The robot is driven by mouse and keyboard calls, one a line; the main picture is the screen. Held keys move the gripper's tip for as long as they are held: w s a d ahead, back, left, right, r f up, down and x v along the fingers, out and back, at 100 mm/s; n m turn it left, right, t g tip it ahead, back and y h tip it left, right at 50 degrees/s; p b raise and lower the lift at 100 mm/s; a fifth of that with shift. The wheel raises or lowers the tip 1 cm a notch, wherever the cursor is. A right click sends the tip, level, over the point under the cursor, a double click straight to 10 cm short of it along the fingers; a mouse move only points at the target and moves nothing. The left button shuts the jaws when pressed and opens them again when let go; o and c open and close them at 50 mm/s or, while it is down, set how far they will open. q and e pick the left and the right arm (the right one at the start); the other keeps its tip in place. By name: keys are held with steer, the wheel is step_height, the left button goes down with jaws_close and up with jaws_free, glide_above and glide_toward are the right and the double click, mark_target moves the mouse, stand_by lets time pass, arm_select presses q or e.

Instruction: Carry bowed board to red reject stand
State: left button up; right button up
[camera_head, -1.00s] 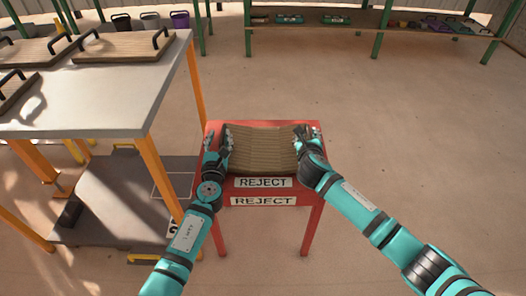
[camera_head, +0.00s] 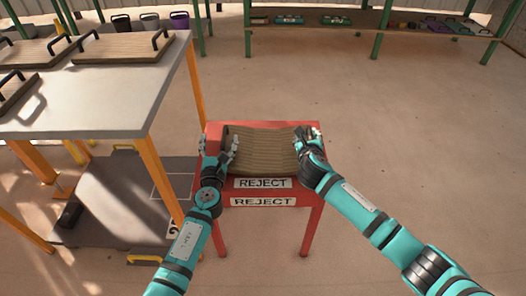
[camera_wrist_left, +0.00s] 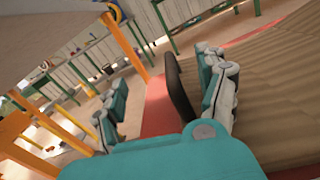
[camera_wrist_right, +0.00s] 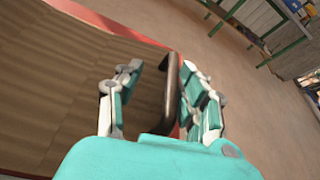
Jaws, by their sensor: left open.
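The bowed wooden board (camera_head: 265,147) lies on the red reject stand (camera_head: 307,185), its middle dipped. It also shows in the left wrist view (camera_wrist_left: 275,85) and the right wrist view (camera_wrist_right: 60,90). My left gripper (camera_head: 217,149) is open at the board's left end. In the left wrist view the dark left handle (camera_wrist_left: 179,90) stands between its spread fingers, close to the inner one. My right gripper (camera_head: 306,139) is at the right end. The dark right handle (camera_wrist_right: 170,95) stands between its parted fingers, with a gap to the inner finger.
A grey-topped table (camera_head: 95,105) with orange legs stands close on the left, bearing more handled boards (camera_head: 125,46). A dark low platform (camera_head: 125,200) lies below it. A long shelf (camera_head: 350,31) stands at the back. The floor right of the stand is clear.

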arm_select(q)
steer(key=s, duration=1)
steer(key=shift+s+a, duration=0.1)
steer(key=shift+s, duration=0.2)
arm_select(e)
steer(key=shift+a, duration=0.1)
steer(key=shift+o, duration=0.5)
steer(key=o, duration=0.8)
steer(key=shift+c, duration=0.2)
steer(key=d+v, duration=0.1)
steer(key=v, duration=1.1)
steer(key=shift+a, duration=0.45)
